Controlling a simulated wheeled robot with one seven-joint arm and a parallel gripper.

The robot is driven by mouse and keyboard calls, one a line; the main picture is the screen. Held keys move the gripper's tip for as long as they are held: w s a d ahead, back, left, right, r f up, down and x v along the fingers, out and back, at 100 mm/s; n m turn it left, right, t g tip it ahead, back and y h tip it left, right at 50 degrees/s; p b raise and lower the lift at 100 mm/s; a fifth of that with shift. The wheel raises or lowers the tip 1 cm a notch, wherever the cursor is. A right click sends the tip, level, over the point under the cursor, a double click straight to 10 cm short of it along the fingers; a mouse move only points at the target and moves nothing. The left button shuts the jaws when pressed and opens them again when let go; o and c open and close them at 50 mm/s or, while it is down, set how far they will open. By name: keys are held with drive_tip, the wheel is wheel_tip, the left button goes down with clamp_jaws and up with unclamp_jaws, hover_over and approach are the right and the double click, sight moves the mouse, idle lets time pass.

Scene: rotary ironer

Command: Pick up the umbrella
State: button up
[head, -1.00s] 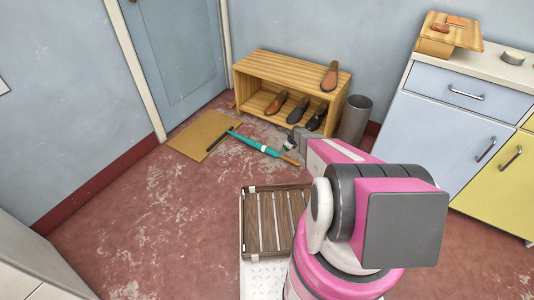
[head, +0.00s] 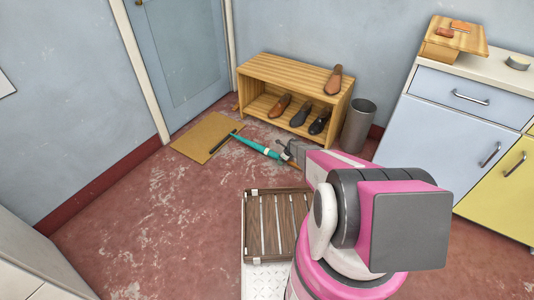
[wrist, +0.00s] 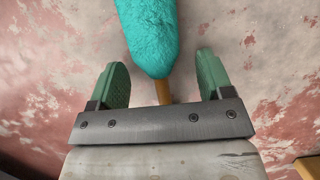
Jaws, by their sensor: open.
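My gripper (head: 287,152) is at the handle end of the umbrella in the head view. In the wrist view my gripper (wrist: 163,70) is open, with one green-padded finger on each side of the umbrella and gaps on both sides. My arm hides part of the handle end in the head view.
A wooden shoe rack (head: 291,75) with several shoes stands behind the umbrella. A grey bin (head: 358,124) is to its right. A doormat (head: 204,140) lies at left. A blue and yellow cabinet (head: 437,122) is at right. Floor at front left is clear.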

drive_tip(key=c, duration=1.3)
